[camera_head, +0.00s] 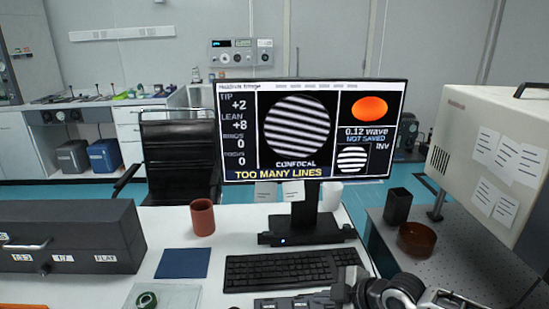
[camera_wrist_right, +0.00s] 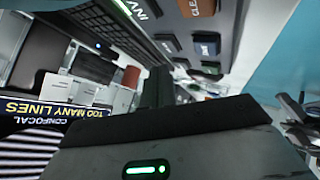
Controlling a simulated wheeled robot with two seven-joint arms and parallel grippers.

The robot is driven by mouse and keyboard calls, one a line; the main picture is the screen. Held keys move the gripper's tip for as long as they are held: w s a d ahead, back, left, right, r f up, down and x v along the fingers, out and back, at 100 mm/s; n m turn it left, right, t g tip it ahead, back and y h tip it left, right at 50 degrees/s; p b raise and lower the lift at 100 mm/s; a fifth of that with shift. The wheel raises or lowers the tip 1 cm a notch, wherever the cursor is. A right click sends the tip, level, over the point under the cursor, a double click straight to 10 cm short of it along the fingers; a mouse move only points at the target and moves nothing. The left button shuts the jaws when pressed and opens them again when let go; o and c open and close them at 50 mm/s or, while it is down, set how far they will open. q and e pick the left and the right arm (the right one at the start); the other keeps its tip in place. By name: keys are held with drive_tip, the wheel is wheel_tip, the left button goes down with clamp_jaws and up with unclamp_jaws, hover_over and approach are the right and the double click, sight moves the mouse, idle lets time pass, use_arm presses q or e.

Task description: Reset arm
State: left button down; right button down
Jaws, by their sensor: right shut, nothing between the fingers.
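My right arm comes in at the bottom right of the head view. Its gripper (camera_head: 345,286) is just right of the keyboard's front part, above a dark button pad (camera_head: 290,303). The gripper is shut and empty. In the right wrist view its dark shut fingers (camera_wrist_right: 160,88) point toward the pad's buttons (camera_wrist_right: 207,45), one marked CLEAR. I cannot tell whether the fingertips touch anything. My left gripper is not in view.
A monitor (camera_head: 312,130) reading "TOO MANY LINES" stands behind the keyboard (camera_head: 280,270). A red-brown cup (camera_head: 202,217) and blue mat (camera_head: 183,263) lie left; a dark drawer box (camera_head: 70,236) is further left. A beige instrument (camera_head: 490,150) and brown bowl (camera_head: 417,239) stand right.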

drive_tip(key=s+a+f+m, duration=0.1)
drive_tip(key=s+a, duration=0.1)
drive_tip(key=s+a+f+m, duration=0.1)
drive_tip(key=s+a, duration=0.1)
drive_tip(key=s+a+f+y, duration=0.1)
drive_tip(key=s+a, duration=0.1)
drive_tip(key=shift+a+m+t, duration=0.15)
drive_tip(key=shift+m+t, duration=0.25)
drive_tip(key=s+m, duration=0.1)
drive_tip(key=s+f+m+t, duration=0.1)
drive_tip(key=s, duration=0.1)
drive_tip(key=s+m, duration=0.1)
drive_tip(key=shift+s+a+f+m+t, duration=0.25)
drive_tip(key=shift+s+a+m+t, duration=0.05)
drive_tip(key=shift+a+m, duration=0.1)
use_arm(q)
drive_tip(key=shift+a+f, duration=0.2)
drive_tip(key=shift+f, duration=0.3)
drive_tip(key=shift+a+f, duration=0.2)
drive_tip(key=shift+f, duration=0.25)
use_arm(e)
drive_tip(key=s+d+f+m+t+h, duration=0.1)
drive_tip(key=s+d+f+m+h, duration=0.4)
drive_tip(key=s+d, duration=0.5)
drive_tip(key=s+m, duration=0.1)
drive_tip(key=m, duration=0.1)
drive_tip(key=shift+m+h, duration=0.3)
drive_tip(key=shift+m, duration=0.1)
